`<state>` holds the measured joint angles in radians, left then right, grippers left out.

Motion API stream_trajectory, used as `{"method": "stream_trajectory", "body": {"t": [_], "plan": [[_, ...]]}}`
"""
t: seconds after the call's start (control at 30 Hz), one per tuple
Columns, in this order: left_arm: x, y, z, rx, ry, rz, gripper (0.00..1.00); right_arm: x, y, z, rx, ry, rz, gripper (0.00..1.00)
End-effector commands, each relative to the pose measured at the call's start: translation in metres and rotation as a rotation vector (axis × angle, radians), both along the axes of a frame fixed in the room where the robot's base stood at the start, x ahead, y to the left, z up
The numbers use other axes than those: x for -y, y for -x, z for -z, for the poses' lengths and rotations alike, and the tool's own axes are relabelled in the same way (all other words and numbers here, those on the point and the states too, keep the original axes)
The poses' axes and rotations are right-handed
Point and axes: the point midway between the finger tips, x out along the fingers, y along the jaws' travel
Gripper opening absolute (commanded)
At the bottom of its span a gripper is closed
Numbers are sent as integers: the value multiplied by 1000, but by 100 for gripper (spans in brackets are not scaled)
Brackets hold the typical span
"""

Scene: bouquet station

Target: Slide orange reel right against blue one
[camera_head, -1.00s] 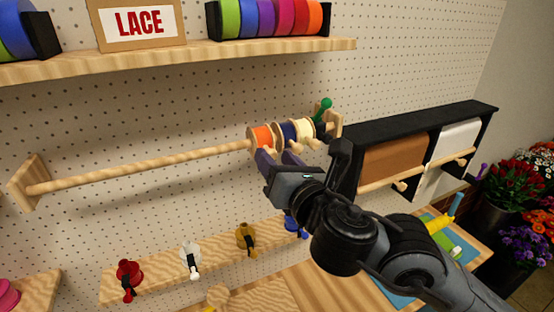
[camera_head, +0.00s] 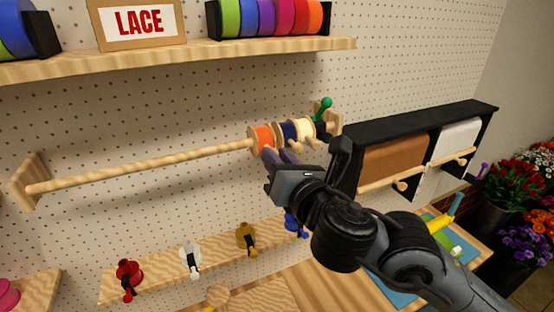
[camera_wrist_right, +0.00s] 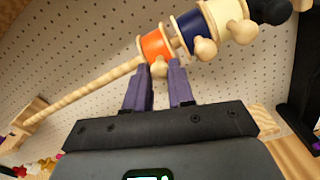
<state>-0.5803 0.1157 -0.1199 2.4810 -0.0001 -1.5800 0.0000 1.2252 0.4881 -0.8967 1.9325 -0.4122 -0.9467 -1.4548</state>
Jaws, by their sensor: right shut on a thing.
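The orange reel (camera_head: 263,138) hangs on a wooden rod, left of the dark blue reel (camera_head: 288,131). In the right wrist view the orange reel (camera_wrist_right: 154,45) and blue reel (camera_wrist_right: 192,31) sit side by side; I cannot tell whether their rims touch. My right gripper (camera_head: 276,152) is just below the orange reel. Its purple fingers (camera_wrist_right: 160,69) are shut on the orange reel's small wooden knob (camera_wrist_right: 159,69), which shows between the tips. The head view hides this knob. My left gripper is not in view.
The rod (camera_head: 150,167) is bare to the left. A shelf (camera_head: 180,60) runs above, and a black paper-roll holder (camera_head: 420,125) stands right.

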Motion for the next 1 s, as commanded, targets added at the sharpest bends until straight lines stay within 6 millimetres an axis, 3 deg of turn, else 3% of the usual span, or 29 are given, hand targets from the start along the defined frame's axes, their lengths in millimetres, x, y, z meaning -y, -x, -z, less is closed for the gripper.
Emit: {"method": "stream_trajectory", "body": {"t": [0.1,0.33,0.37,0.53,1.0], "plan": [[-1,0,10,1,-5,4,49,13,-6,2,2,-1,4,0],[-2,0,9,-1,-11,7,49,14,-6,0,0,0,3,0],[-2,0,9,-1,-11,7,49,14,-6,0,0,0,3,25],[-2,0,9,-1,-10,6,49,14,-6,0,0,0,3,49],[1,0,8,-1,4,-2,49,15,-8,2,-3,0,10,49]]}}
